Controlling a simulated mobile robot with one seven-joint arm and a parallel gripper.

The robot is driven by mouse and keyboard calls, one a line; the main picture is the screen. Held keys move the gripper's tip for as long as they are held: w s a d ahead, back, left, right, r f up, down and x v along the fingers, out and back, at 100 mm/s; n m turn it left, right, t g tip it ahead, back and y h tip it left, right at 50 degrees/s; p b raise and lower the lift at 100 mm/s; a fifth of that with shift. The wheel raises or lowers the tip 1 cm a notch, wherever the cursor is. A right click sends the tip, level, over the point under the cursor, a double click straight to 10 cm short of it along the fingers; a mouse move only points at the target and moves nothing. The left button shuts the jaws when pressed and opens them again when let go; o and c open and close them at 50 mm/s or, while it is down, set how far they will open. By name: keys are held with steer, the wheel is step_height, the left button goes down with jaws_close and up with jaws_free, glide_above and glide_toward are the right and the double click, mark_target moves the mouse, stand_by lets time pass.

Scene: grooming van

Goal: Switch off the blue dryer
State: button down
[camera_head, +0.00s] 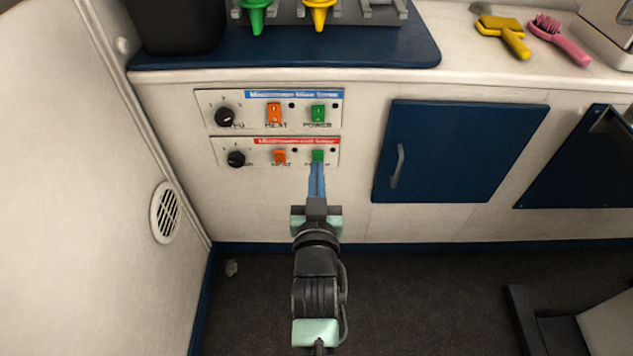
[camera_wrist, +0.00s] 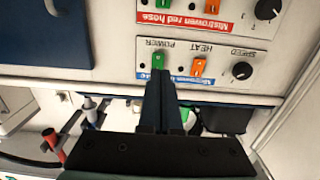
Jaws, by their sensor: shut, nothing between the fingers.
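The blue-labelled dryer panel (camera_head: 268,104) is the upper of two white panels on the cabinet front. It has a black speed knob (camera_head: 226,116), an orange heat switch (camera_head: 274,113) and a green power switch (camera_head: 318,112). The red-labelled panel (camera_head: 225,146) sits below it. My gripper (camera_head: 317,166) is shut and empty, its fingers over the lower panel's green switch in the head view. In the upside-down wrist view, my gripper's fingertips (camera_wrist: 160,84) cover part of the blue label, near the blue panel's green power switch (camera_wrist: 158,62). Contact cannot be told.
A blue cabinet door (camera_head: 455,150) with a handle is right of the panels. The counter above carries a blue mat (camera_head: 350,45) with green and yellow nozzles, a yellow brush (camera_head: 505,35) and a pink brush (camera_head: 558,38). A wall (camera_head: 90,190) with a vent stands left.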

steer(key=s, duration=0.3)
steer(key=shift+f, duration=0.25)
